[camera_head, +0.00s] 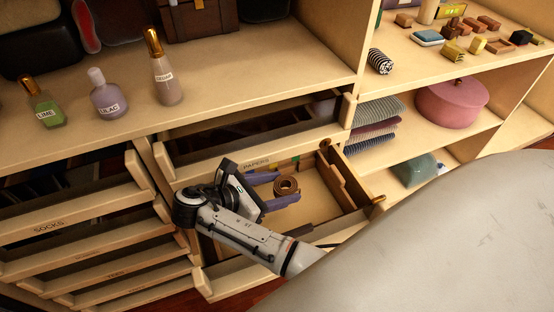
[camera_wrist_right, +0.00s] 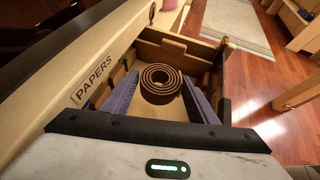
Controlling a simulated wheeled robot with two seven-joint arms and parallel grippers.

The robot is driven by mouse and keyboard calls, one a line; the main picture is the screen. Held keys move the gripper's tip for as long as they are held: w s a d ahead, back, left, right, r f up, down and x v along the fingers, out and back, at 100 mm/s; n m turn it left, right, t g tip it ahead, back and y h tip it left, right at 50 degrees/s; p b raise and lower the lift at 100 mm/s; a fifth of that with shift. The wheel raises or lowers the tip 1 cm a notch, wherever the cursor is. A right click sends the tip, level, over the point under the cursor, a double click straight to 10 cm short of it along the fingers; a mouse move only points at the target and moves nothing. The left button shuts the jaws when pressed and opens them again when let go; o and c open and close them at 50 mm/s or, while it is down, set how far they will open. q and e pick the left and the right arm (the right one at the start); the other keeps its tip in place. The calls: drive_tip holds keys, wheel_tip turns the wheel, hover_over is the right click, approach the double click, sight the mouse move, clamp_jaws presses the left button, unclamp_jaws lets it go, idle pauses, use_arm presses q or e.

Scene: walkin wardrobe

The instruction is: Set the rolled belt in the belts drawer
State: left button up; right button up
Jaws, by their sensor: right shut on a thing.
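The rolled belt (camera_head: 287,184) is a brown spiral coil, held between the two purple fingers of my right gripper (camera_head: 289,188). In the right wrist view the belt (camera_wrist_right: 162,82) sits between the fingertips, with its coil facing the camera. The gripper is shut on it, over the inside of an open wooden drawer (camera_head: 322,209). I cannot tell whether the belt touches the drawer floor. No belts label is readable on this drawer. My left gripper is not in view.
A drawer front marked PAPERS (camera_head: 256,163) is just behind the open drawer. A dark item lies near the drawer's front. Socks drawers (camera_head: 48,227) stand at left. Perfume bottles (camera_head: 163,80) stand on the top above. Shelves at right hold folded cloths (camera_head: 372,127) and a pink round box (camera_head: 452,101).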

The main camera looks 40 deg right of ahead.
drive_tip(key=b, duration=0.2)
hover_over(279, 215)
wheel_tip(279, 215, down, 5)
drive_tip(key=shift+s+f, duration=0.1)
drive_tip(key=shift+f, duration=0.6)
wheel_tip(279, 215, down, 4)
drive_tip(key=shift+r+b, duration=0.25)
drive_tip(key=shift+b, duration=0.65)
drive_tip(key=o, duration=0.7)
drive_tip(key=shift+f, duration=0.15)
drive_tip(key=o, duration=0.4)
drive_tip(key=shift+o, duration=0.2)
